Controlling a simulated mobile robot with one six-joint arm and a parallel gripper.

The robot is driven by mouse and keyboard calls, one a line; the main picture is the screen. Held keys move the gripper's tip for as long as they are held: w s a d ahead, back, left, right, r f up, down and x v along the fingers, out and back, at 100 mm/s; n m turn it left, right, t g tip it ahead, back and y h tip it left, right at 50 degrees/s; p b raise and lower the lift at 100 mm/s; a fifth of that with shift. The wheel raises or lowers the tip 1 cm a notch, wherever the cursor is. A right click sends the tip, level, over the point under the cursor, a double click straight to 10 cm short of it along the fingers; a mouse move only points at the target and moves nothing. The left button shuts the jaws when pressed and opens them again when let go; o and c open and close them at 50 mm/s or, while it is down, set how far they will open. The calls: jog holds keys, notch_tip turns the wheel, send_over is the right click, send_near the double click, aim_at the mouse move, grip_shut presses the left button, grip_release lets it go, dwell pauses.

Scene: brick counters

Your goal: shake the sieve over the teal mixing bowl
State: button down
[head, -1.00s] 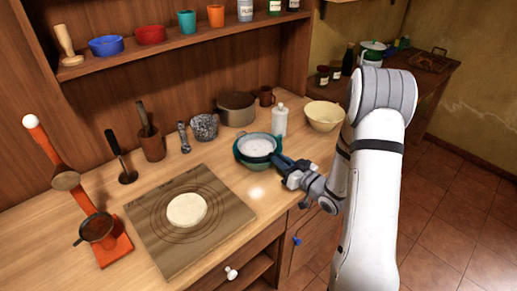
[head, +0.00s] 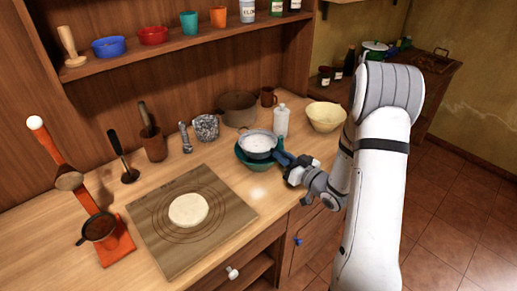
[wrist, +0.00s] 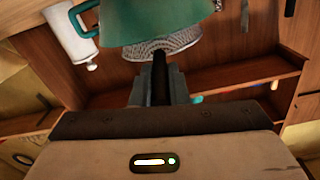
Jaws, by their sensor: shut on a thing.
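The sieve (head: 258,142) is a round metal mesh with white powder in it. It is above the teal mixing bowl (head: 243,161) and hides most of the bowl's inside. My gripper (head: 285,160) is at the right of the bowl, shut on the sieve's handle. In the wrist view, which looks upside down, the dark handle (wrist: 160,80) runs from between my fingers to the grey mesh (wrist: 178,42), with the teal bowl (wrist: 155,20) beyond it.
A white bottle (head: 281,121) stands close behind the bowl, with a brown pot (head: 238,109) further back. A cream bowl (head: 326,116) is to the right. A board with dough (head: 188,210) lies at the front left. An orange scale-like stand (head: 117,243) is at the far left.

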jog(key=shift+r, duration=0.65)
jog(key=shift+s+d+r+p, duration=0.15)
jog(key=shift+r+p, duration=0.5)
jog(key=shift+r, duration=0.7)
